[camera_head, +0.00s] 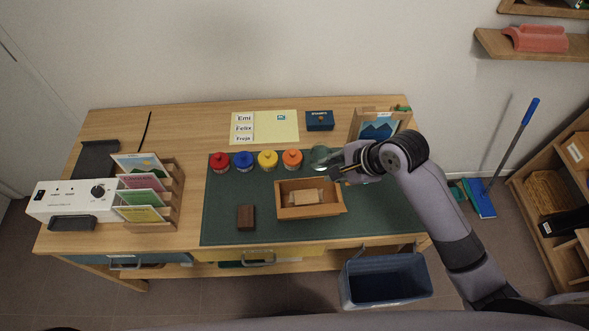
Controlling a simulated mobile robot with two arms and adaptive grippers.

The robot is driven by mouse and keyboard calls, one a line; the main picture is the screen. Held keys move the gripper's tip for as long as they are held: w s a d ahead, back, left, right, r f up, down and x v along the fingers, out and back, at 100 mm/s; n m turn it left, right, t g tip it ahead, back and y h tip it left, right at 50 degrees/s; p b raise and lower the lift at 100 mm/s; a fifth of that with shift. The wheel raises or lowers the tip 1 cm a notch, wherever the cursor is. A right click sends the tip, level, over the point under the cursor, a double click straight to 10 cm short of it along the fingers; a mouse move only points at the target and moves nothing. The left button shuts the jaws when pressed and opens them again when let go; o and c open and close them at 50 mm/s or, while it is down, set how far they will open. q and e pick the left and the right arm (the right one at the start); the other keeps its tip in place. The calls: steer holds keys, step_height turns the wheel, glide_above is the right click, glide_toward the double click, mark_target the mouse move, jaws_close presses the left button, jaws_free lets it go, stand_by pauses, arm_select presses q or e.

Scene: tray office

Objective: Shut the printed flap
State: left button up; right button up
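A small dark blue box (320,121) with pale printed lettering stands at the back of the desk. I cannot tell whether it has a flap, or how one stands. My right gripper (340,169) is over the right part of the green mat (226,208), in front of the blue box and apart from it. It is beside a greenish round item (322,155) and behind the right end of a wooden tray (309,211). Its fingers are too small and partly hidden to show whether they are open. My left gripper is not in view.
The tray holds a light wooden block (307,196). Several coloured jars, including a red one (220,160), stand in a row left of the gripper. A picture stand (379,125) is behind it. A blue bin (386,280) stands below the desk's front edge.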

step_height(320, 180, down, 2)
glide_toward(307, 179)
steer(key=a+f, duration=0.1)
steer(key=a, duration=0.1)
steer(key=x, duration=0.2)
steer(key=p+x, duration=0.1)
steer(key=shift+w+f, duration=0.3)
steer(key=shift+w, duration=0.15)
steer(key=shift+x, duration=1.95)
steer(key=shift+d+f, duration=0.1)
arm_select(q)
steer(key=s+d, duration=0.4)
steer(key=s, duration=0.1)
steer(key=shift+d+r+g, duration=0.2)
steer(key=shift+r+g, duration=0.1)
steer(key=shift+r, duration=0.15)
